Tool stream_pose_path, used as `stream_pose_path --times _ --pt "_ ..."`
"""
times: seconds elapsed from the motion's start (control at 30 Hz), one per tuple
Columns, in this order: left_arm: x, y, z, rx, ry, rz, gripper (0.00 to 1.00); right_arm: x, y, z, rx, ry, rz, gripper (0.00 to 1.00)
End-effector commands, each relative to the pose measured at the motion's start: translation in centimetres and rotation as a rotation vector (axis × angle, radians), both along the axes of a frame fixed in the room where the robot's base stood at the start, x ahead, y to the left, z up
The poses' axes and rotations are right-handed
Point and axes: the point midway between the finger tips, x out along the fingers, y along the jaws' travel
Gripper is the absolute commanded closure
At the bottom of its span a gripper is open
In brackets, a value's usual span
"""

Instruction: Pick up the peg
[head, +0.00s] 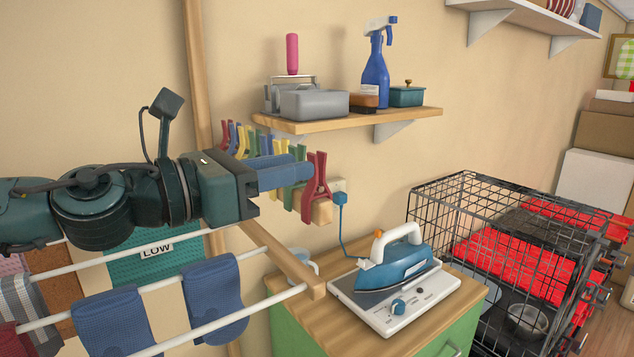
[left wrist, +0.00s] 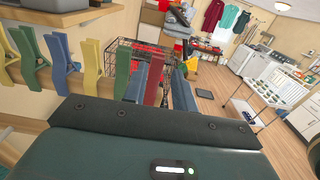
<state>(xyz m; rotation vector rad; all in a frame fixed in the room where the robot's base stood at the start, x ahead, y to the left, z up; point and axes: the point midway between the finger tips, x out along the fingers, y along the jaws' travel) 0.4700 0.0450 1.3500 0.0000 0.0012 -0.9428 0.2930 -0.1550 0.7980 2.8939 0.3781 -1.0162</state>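Several coloured clothes pegs are clipped in a row along a wooden rail (head: 321,212) by the wall. The red peg (head: 316,188) stands upright at the near end of the row. It also shows in the left wrist view (left wrist: 153,82). My left gripper (head: 298,168) reaches in from the left with its blue fingers pointing at the red peg. In the left wrist view the fingers are apart, and the red peg appears in the gap between them, nearer the left finger. Whether either finger touches it I cannot tell. A green peg (left wrist: 122,72) is close beside the left finger. My right gripper is out of view.
A wall shelf (head: 350,121) with a spray bottle (head: 376,72) and containers hangs above the pegs. Below stand an iron (head: 396,262) on a cabinet and a drying rack with blue cloths (head: 213,295). A wire crate (head: 465,225) is at the right.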

Motion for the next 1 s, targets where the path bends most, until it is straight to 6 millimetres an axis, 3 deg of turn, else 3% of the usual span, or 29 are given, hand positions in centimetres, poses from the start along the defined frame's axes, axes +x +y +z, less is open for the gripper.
stream_pose_path --times 0.4,0.7,1.0 --pt "3.2 -3.8 0.0 0.001 -0.001 -0.001 0.73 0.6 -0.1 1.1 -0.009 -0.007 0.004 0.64" --pt "3.4 -4.1 -0.1 -0.001 -0.001 0.000 0.74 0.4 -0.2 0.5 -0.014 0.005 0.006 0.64" --pt "3.4 -4.1 -0.1 0.000 -0.001 0.000 0.98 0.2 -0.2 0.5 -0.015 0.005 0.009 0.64"
